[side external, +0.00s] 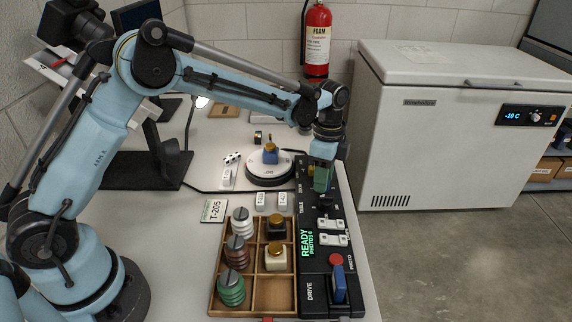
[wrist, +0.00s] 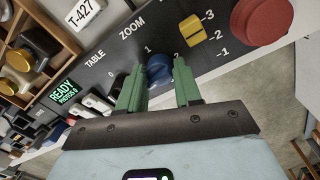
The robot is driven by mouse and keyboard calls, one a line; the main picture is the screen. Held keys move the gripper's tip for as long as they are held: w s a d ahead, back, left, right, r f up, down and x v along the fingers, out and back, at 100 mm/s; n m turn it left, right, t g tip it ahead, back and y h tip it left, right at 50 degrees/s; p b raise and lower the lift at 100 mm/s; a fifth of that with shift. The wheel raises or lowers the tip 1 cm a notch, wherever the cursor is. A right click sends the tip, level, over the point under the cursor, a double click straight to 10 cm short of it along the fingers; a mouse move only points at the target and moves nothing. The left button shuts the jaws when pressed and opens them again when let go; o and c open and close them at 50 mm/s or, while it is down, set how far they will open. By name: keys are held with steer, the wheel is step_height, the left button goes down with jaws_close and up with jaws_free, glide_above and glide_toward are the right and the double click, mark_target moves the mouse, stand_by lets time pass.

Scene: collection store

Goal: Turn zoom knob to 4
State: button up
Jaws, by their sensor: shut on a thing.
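The zoom knob (wrist: 159,71) is blue and sits on the black control panel (side external: 311,264), below the ZOOM label in the wrist view. The digits 1 and 2 show above it; the other marks near it are hidden by my fingers. My gripper (wrist: 159,88) has green fingers, one on each side of the knob, shut on it. In the side view my gripper (side external: 322,180) is down at the far part of the panel and hides the knob. The knob's pointer is not visible, so its setting cannot be told.
A yellow slider (wrist: 192,28) and a red button (wrist: 262,20) are close beside the knob. A white turntable (side external: 270,175) and a wooden tray (side external: 254,279) with jars stand to the left.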

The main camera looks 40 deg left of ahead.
steer(key=shift+a+m, duration=0.1)
steer(key=shift+m, duration=0.5)
steer(key=o, duration=1)
steer(key=shift+o, duration=0.2)
steer(key=shift+r, duration=0.1)
step_height(320, 180, up, 12)
steer(key=shift+w, duration=0.35)
